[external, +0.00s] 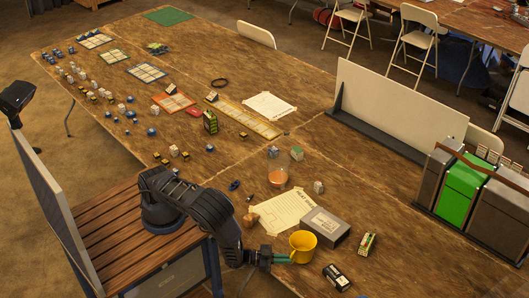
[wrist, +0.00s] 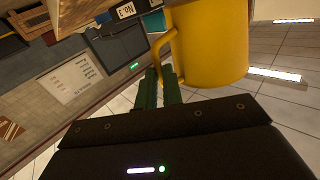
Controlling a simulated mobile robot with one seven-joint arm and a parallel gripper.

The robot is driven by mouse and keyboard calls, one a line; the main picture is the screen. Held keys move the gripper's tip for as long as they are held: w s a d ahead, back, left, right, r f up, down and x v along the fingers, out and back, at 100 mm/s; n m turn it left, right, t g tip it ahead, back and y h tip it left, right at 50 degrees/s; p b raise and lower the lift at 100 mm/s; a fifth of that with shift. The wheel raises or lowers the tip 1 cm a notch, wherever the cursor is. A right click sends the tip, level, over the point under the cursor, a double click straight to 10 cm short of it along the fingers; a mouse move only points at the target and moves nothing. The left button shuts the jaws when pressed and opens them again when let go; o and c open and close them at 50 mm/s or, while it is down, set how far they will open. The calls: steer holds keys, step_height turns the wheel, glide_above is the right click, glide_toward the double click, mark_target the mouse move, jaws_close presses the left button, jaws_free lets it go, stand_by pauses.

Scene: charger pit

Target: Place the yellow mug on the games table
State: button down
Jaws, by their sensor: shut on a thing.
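The yellow mug (external: 303,246) is at the near edge of the long wooden games table (external: 330,165), beside a grey box. My gripper (external: 282,259) is left of the mug, its green fingers reaching to the mug's handle side. In the wrist view, the mug (wrist: 210,45) fills the upper right, and my gripper (wrist: 160,80) is shut on its handle. The external view does not clearly show whether the mug's base touches the table or hangs above it.
The grey box (external: 319,228) stands close behind the mug. Bare wood shows right of the glass.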

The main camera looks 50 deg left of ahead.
steer(key=shift+f, duration=1.45)
steer(key=shift+f, duration=0.15)
steer(key=c, duration=1.5)
jaws_free()
steer(key=shift+c, duration=0.2)
